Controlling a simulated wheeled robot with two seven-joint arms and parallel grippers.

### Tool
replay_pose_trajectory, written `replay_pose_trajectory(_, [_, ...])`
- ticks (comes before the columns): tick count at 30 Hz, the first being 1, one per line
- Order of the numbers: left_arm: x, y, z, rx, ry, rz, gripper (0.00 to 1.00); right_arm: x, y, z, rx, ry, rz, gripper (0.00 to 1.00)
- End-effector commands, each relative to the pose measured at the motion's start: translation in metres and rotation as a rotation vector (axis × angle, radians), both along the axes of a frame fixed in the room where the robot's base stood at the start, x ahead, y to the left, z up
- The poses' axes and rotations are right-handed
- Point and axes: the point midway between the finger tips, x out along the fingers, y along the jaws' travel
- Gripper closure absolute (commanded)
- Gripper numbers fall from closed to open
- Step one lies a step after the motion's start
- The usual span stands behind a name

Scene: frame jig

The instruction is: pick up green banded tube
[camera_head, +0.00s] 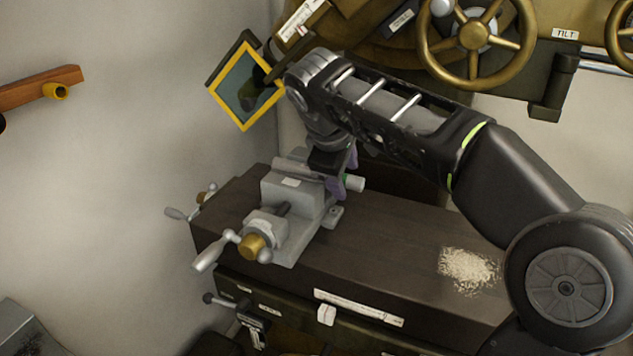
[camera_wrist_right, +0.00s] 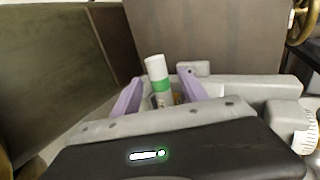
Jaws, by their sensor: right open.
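The green banded tube (camera_head: 355,183) is pale with a green band. In the head view only its end shows, poking out to the right beside the grey vise (camera_head: 283,196); the rest is hidden by my gripper. In the right wrist view the tube (camera_wrist_right: 157,68) stands out between the two purple fingers, its green band near fingertip level. My right gripper (camera_head: 346,173) is open, reaching down at the vise with a finger on either side of the tube. In the wrist view its fingers (camera_wrist_right: 161,79) show gaps beside the tube. My left gripper is not in view.
The vise sits on a dark bench block (camera_head: 380,253), its handle (camera_head: 215,252) sticking out at the front left. A pile of pale shavings (camera_head: 468,267) lies to the right. A yellow-framed panel (camera_head: 245,86) and a brass handwheel (camera_head: 476,36) are behind and above.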

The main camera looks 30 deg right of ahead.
Motion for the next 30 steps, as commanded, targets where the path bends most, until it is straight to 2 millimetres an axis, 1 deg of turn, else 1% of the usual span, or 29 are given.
replay_pose_trajectory(1, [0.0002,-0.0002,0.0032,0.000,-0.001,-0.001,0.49,0.0011,-0.0022,-0.0018,0.000,0.001,0.000,0.49])
replay_pose_trajectory(4, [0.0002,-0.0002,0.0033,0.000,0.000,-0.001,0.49,0.0026,-0.0040,-0.0055,0.000,-0.002,0.000,0.49])
replay_pose_trajectory(21, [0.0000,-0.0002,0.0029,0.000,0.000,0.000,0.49,0.0027,-0.0036,-0.0055,0.000,-0.002,0.000,0.49])
replay_pose_trajectory(30, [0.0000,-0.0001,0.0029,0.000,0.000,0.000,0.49,0.0026,-0.0036,-0.0054,0.000,-0.002,0.001,0.74])
